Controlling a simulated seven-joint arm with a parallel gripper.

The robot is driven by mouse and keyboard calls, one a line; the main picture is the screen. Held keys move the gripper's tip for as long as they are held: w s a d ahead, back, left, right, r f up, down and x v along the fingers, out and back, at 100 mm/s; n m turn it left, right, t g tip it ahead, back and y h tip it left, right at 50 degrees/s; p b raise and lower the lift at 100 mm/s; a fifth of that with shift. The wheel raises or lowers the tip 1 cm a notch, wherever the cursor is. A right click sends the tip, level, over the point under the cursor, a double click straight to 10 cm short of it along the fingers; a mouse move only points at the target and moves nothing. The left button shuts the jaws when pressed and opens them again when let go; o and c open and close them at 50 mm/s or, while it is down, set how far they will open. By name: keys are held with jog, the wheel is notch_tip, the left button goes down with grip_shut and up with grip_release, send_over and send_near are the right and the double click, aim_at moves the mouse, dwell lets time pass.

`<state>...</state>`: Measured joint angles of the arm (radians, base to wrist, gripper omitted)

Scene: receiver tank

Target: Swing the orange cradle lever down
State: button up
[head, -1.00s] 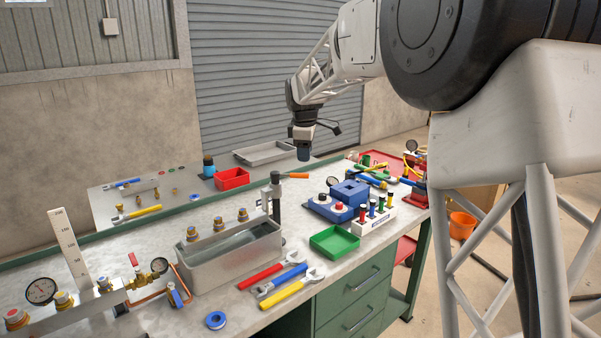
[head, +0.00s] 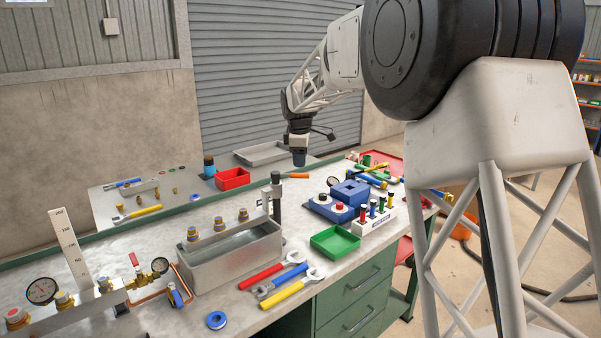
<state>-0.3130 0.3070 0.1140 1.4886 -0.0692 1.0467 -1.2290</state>
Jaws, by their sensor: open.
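The orange cradle lever (head: 299,175) sticks out to the right, roughly level, from near the top of a dark upright post (head: 277,192) behind the metal tank (head: 225,255). My gripper (head: 299,163) points down, just above the lever's orange grip in the picture. It looks apart from the lever, but the depth between them is hard to judge. My gripper holds nothing that I can see. Its fingers are small and dark at this distance.
A green tray (head: 335,242), a blue block fixture (head: 349,191) and a rack of coloured plugs (head: 375,217) stand to the right. Several wrenches (head: 281,282) lie in front. A red bin (head: 232,179) stands behind. The gauge manifold (head: 85,303) is at the left.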

aim_at(300, 174)
jog(key=shift+w+f, duration=0.2)
jog(key=shift+f, duration=0.75)
jog(key=shift+w+f, duration=0.15)
jog(key=shift+f, duration=0.75)
jog(key=shift+w+f, duration=0.2)
jog(key=shift+f, duration=0.75)
jog(key=shift+c, duration=0.2)
grip_shut()
